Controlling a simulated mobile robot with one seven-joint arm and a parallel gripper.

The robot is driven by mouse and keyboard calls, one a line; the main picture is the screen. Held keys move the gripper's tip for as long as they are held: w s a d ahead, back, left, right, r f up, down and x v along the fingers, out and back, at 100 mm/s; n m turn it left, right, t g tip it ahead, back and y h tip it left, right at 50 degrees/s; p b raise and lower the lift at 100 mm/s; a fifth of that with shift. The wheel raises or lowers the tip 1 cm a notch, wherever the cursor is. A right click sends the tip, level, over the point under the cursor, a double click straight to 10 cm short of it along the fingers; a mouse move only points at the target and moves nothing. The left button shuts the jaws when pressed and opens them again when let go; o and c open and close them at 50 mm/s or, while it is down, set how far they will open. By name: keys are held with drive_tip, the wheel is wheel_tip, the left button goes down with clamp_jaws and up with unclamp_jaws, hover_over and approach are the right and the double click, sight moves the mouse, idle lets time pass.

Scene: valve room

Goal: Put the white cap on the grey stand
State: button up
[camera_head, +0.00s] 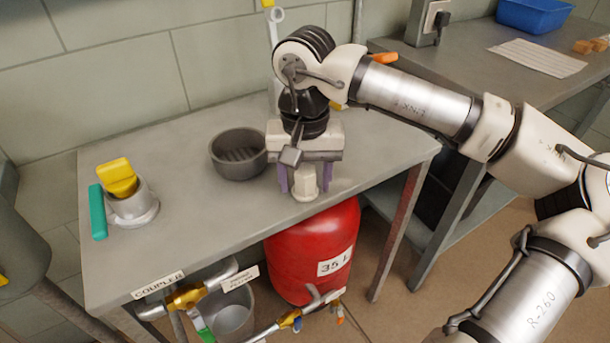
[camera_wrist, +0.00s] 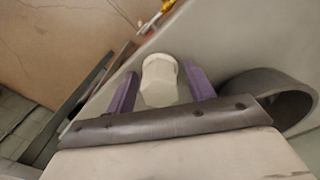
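The white cap (camera_head: 306,184) stands on the grey table near its front edge. It looks like a pale faceted piece with a wider rim at the bottom in the head view. My gripper (camera_head: 305,178) points down over it, with its purple fingers on either side. In the wrist view, the white cap (camera_wrist: 160,80) lies between the fingertips (camera_wrist: 161,86), with a small gap on each side, so the gripper is open. A grey flanged round piece (camera_head: 133,208) stands at the table's left with a yellow block in its top. It may be the grey stand; I cannot tell for certain.
A dark grey bowl (camera_head: 238,155) stands just left of my gripper. The table (camera_head: 190,240) is clear between bowl and grey piece. A red tank (camera_head: 312,250) and pipes are below.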

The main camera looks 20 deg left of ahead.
sight(305, 170)
wheel_tip(305, 170, up, 12)
drive_tip(key=p, duration=0.1)
drive_tip(key=shift+r, duration=0.15)
idle(0.4)
idle(1.2)
